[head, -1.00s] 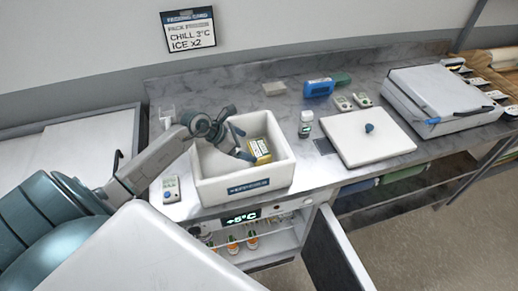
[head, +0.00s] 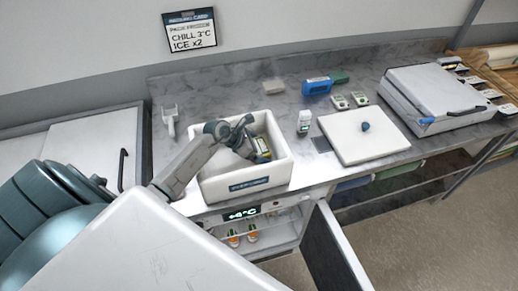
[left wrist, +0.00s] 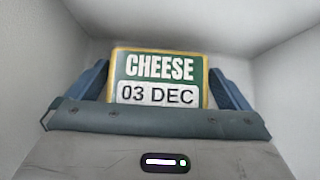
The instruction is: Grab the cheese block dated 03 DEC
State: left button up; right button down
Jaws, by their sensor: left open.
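The cheese block (left wrist: 158,68) shows in the left wrist view with a green face, a yellow edge and a label reading CHEESE 03 DEC. It stands inside the white box (head: 276,183), near its right side; in the head view the block (head: 262,147) is partly hidden by my arm. My left gripper (head: 255,150) reaches down into the box. In the left wrist view its two blue fingers (left wrist: 160,85) stand open, one on each side of the block. I cannot tell whether they touch it. My right gripper is not in view.
An open fridge door (head: 334,250) stands in front of the counter, below the box. A white board lid (head: 362,136) with a blue knob lies to the right. A small bottle (head: 304,122) stands near the box's right side. A scoop (head: 170,118) lies to the left.

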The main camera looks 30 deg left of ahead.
pick_arm(q)
jog(key=c, duration=0.9)
jog(key=shift+c, duration=0.2)
